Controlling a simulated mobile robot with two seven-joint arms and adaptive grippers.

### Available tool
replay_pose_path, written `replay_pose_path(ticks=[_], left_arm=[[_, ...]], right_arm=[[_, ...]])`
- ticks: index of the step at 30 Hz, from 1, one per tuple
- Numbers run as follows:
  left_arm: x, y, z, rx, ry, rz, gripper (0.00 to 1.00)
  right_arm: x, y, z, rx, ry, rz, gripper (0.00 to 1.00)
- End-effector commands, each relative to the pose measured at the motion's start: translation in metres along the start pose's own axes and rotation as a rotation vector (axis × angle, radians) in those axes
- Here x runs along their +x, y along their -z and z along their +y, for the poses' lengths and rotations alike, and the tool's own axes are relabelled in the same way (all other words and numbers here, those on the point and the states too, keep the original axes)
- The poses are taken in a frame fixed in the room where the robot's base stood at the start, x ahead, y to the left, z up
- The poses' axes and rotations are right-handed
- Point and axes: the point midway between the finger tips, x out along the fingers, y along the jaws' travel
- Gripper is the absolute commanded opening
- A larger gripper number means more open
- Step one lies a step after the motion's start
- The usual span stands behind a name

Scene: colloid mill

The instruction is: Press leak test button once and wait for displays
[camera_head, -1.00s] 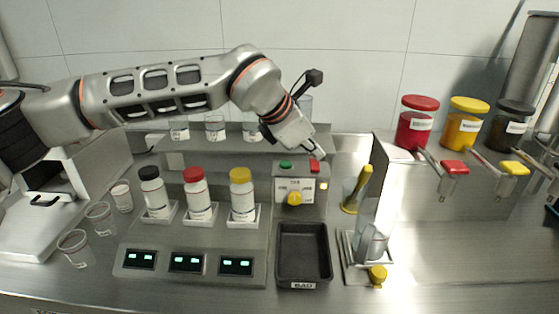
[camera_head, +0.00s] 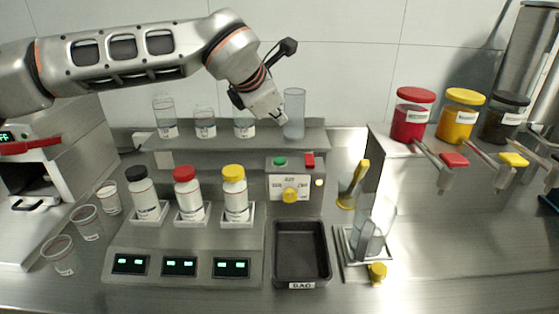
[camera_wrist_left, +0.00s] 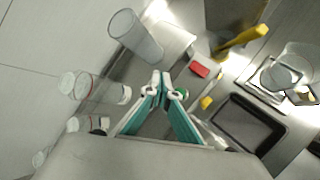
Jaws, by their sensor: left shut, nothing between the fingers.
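A grey control box (camera_head: 309,190) stands behind the black tray. It has a green button (camera_head: 280,161) and a red button (camera_head: 309,160) on top, and a yellow knob and a small lit lamp (camera_head: 319,182) in front. Its label is too small to read. My left gripper (camera_head: 282,119) is shut and empty, above and behind the box, apart from both buttons. Three displays (camera_head: 179,265) at front left glow with green marks. My right gripper is not in view.
Three capped bottles (camera_head: 188,195) stand left of the box. Clear cups (camera_head: 294,113) stand on the shelf close to my left gripper. A black tray (camera_head: 303,280) lies in front. A glass vessel (camera_head: 368,225) and yellow-handled tool (camera_head: 356,182) stand at right.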

Motion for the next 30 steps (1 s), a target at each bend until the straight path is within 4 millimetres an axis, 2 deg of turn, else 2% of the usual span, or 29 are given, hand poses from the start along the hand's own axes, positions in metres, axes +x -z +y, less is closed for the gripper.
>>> replay_pose_path(ticks=[1,6,12,21,30], left_arm=[[0.008,0.006,-0.005,-0.001,0.004,0.003,0.00],[0.026,0.019,-0.018,-0.002,0.007,0.004,0.00],[0.043,0.032,-0.031,-0.002,0.008,0.004,0.00],[0.055,0.040,-0.040,0.000,0.003,0.001,0.00],[0.056,0.041,-0.041,0.000,0.002,0.001,0.00]], right_arm=[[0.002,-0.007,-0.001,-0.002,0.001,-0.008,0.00],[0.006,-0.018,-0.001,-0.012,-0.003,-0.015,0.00],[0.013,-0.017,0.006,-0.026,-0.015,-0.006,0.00],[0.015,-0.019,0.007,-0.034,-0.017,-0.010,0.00],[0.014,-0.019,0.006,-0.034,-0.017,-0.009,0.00]])
